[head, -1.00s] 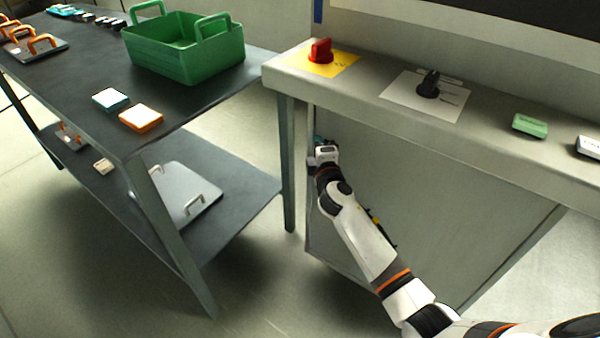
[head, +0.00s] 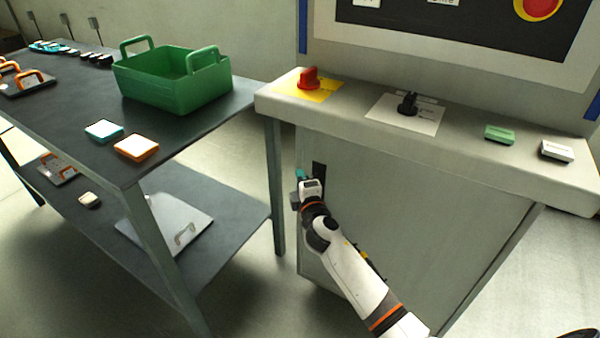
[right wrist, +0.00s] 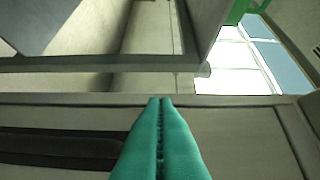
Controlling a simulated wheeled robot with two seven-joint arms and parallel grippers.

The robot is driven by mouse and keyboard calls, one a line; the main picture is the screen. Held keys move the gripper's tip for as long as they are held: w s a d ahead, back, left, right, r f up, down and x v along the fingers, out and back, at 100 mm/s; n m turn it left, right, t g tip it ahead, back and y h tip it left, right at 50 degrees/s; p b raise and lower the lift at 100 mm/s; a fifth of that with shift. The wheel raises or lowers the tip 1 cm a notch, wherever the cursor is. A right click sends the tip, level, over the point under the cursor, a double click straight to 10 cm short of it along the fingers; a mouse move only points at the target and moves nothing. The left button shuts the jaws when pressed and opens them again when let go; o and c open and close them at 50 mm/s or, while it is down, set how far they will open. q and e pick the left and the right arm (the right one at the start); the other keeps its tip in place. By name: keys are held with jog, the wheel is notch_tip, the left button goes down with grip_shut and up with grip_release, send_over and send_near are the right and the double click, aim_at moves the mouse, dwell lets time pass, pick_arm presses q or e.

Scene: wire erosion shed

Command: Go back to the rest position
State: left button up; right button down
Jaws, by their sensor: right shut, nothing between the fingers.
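My right gripper (head: 301,175) reaches up from the lower right in the head view and is close to the front of the grey cabinet (head: 420,220), near a dark slot (head: 319,172). In the right wrist view its teal fingers (right wrist: 160,140) are together with nothing between them. A grey panel and a dark recess (right wrist: 60,148) lie behind and beside the fingers there. I cannot tell whether the fingertips touch the cabinet. My left gripper is not in view.
A dark two-level table (head: 75,125) stands at left with a green bin (head: 175,90). The cabinet's ledge (head: 470,150) juts out above my right gripper, bearing a red knob (head: 308,78), a black knob (head: 408,103), a green block (head: 499,134) and a white block (head: 556,150). A floor gap separates table and cabinet.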

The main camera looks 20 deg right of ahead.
jog(key=s, duration=0.8)
jog(key=s+f+m+g+y, duration=0.1)
jog(key=s+f+m+g, duration=0.45)
jog(key=s+f, duration=0.7)
jog(key=s+f+m+g, duration=0.55)
jog(key=s+f, duration=0.35)
jog(key=f, duration=0.7)
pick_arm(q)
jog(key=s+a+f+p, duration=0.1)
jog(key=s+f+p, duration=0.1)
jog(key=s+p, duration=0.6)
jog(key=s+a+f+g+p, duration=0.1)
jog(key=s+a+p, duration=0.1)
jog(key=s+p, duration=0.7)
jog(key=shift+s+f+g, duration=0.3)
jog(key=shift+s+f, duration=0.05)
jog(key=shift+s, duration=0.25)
pick_arm(e)
jog(key=s+f+m+g, duration=0.1)
jog(key=s+f+g, duration=0.2)
jog(key=s, duration=1.1)
jog(key=s+f+m+g+y, duration=0.1)
jog(key=s+f, duration=0.3)
jog(key=s, duration=1)
jog(key=shift+s+a+f+m+g+y, duration=0.35)
jog(key=shift+m+g, duration=0.15)
jog(key=shift+g, duration=0.4)
